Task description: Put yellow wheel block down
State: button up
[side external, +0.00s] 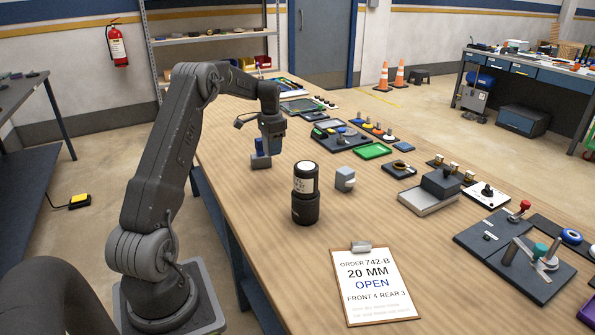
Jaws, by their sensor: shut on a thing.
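My gripper (265,147) is at the end of the arm, pointing down over the left part of the wooden bench. It is shut on a small blue-grey block (261,161), held low, close to the bench top. I cannot tell whether the block touches the wood. No yellow shows on it from this side, and any wheel is hidden or too small to see.
A black cylinder with a white label (306,180) stands right of the gripper, beside a small grey block (345,180). A green tray (373,151) lies farther right. An order clipboard (375,285) lies in front. Bare wood (240,200) surrounds the gripper's near side.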

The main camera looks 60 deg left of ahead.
jog(key=w+d+f, duration=0.1)
jog(key=w, duration=0.1)
jog(key=w+d+f, duration=0.1)
jog(key=w+f, duration=0.1)
jog(key=w, duration=0.1)
jog(key=w+d+f, duration=0.1)
jog(key=w+f, duration=0.1)
jog(key=shift+w+d, duration=0.1)
jog(key=shift+w, duration=0.15)
jog(key=shift+f, duration=1.9)
jog(key=shift+f, duration=0.1)
jog(key=o, duration=1)
jog(key=shift+f, duration=0.1)
jog(key=shift+c, duration=0.2)
